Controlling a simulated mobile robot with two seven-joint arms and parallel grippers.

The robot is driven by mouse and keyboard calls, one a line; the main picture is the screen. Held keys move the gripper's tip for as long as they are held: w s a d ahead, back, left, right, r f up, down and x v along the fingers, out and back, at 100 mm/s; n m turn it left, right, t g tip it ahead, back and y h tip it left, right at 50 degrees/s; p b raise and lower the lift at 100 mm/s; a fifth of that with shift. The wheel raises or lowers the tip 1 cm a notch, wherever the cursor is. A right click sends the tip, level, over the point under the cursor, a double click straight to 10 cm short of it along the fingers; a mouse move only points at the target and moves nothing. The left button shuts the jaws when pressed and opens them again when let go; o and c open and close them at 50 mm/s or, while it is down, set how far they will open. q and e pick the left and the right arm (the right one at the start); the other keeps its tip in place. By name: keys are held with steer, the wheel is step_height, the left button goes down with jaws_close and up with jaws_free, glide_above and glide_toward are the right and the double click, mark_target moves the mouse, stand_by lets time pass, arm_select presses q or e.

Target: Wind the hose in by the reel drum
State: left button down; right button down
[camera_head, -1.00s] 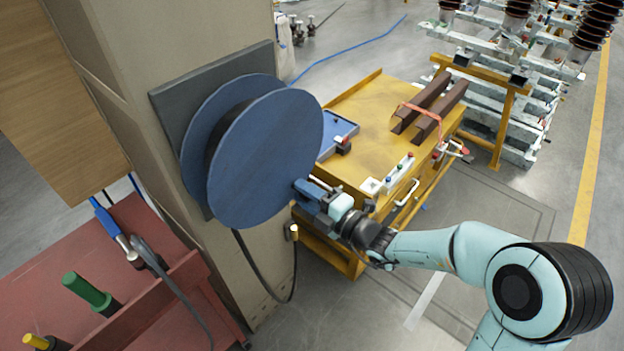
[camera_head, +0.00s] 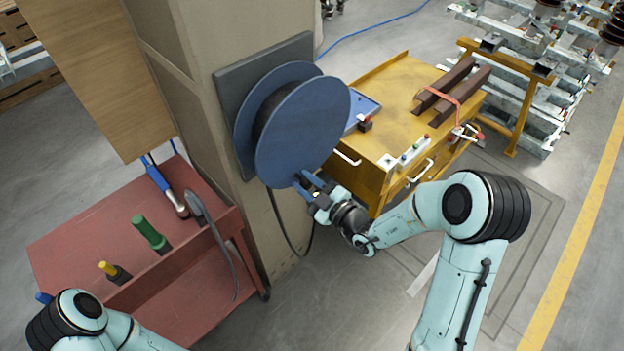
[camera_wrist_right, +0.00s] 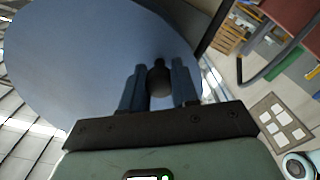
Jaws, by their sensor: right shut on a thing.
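The blue reel drum (camera_head: 303,130) is mounted on a grey plate (camera_head: 225,100) on a beige column. The black hose (camera_head: 284,225) hangs below the drum in a loop; its far end is hidden near my right gripper. My right gripper (camera_head: 308,184) is at the drum's lower edge. In the right wrist view, my right gripper's two blue fingers (camera_wrist_right: 160,85) are shut around a short dark handle (camera_wrist_right: 159,78) in front of the drum's face (camera_wrist_right: 90,55). My left gripper is out of view; only part of my left arm shows at the lower left.
A red cart (camera_head: 85,225) with tools stands left of the column. A yellow workbench (camera_head: 405,115) with dark bars (camera_head: 445,85) and a small control box stands to the right, close behind my right arm. Grey floor is open at the right.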

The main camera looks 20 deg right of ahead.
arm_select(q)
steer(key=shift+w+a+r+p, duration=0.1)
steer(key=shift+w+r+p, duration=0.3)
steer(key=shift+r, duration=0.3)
arm_select(e)
steer(key=shift+s+a+r+m, duration=0.15)
steer(key=shift+a+r+m, duration=0.15)
steer(key=shift+a+m, duration=0.15)
steer(key=c, duration=0.8)
jaws_free()
steer(key=shift+c, duration=0.2)
steer(key=shift+s+d, duration=0.1)
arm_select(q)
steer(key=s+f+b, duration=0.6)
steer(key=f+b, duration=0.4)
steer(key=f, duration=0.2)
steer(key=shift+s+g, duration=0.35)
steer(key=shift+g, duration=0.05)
arm_select(e)
steer(key=v, duration=1.3)
